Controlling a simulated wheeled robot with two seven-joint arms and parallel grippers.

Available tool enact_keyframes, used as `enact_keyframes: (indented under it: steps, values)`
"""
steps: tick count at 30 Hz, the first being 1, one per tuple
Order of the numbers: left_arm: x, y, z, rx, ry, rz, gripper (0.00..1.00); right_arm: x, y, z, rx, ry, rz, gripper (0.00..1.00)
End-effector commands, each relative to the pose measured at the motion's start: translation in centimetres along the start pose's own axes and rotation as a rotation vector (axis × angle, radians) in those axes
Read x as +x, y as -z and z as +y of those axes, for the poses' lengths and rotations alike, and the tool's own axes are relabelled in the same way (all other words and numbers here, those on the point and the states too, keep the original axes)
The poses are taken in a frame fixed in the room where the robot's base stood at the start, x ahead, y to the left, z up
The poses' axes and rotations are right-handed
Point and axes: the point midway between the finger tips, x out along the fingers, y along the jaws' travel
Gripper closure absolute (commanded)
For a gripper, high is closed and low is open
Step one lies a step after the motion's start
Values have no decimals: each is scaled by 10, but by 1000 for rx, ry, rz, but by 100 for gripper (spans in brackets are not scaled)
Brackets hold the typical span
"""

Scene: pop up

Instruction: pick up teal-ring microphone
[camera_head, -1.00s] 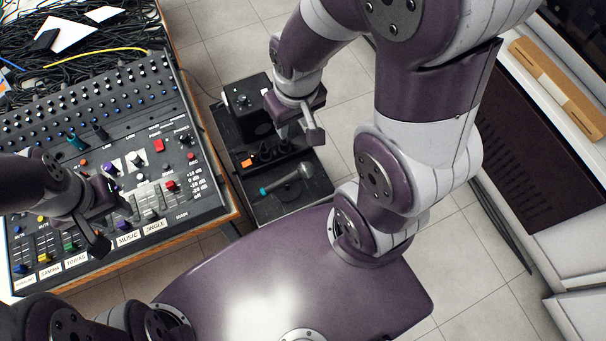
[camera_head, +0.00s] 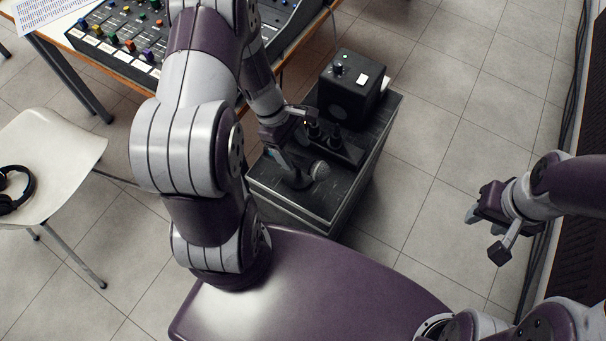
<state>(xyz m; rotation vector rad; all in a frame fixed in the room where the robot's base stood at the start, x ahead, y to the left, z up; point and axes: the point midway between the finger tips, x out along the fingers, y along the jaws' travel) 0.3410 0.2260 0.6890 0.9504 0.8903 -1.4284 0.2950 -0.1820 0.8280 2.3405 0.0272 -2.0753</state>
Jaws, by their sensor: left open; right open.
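The teal-ring microphone (camera_head: 319,171) lies on the black cabinet top (camera_head: 345,202), near its front. Its grey mesh head points right; a bit of teal shows at the left, and most of its handle is hidden by my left gripper. My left gripper (camera_head: 296,142) is open, low over the handle side of the microphone; I cannot tell whether its fingers touch it. My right gripper (camera_head: 484,234) is open and empty, out over the floor at the right, apart from the cabinet.
A black holder with upright dark microphones (camera_head: 334,142) stands just behind the microphone. A black box (camera_head: 350,88) with knobs is behind that. The mixing desk (camera_head: 120,45) is at the upper left. A white chair (camera_head: 60,150) with headphones (camera_head: 14,188) is at the left. Floor right of the cabinet is clear.

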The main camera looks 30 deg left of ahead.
Motion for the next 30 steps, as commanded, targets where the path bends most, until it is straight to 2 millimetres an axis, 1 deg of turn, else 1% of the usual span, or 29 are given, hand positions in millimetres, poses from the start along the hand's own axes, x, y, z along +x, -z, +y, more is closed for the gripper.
enact_keyframes:
  steps: [1,5,9,12,14,20,21,23,24,26,27,30]
  values:
    - [9,0,0,2,1,-1,30,5,0,0,0,0,0,57]
    - [24,0,-1,3,2,1,30,10,-1,0,0,0,0,57]
    - [53,0,-2,5,3,1,30,21,-3,0,0,0,-1,57]
    - [65,0,-2,6,1,1,30,24,-3,0,0,0,-1,57]
    - [68,-1,-2,7,1,2,30,24,-3,0,0,0,-1,57]
    - [67,-1,-2,7,0,2,30,23,-3,0,0,0,-1,57]
    - [67,-1,-2,7,0,2,44,23,-3,0,0,0,-1,57]
    - [67,-1,-2,7,0,2,63,23,-3,0,0,0,0,57]
    - [67,-1,-2,7,1,2,76,23,-3,0,0,0,0,57]
    - [67,-1,-2,7,1,2,96,23,-3,0,0,0,-1,57]
    - [67,-1,-2,7,0,2,100,23,-3,0,0,0,-1,57]
    - [66,-1,-1,8,0,2,100,23,-3,0,0,0,-1,57]
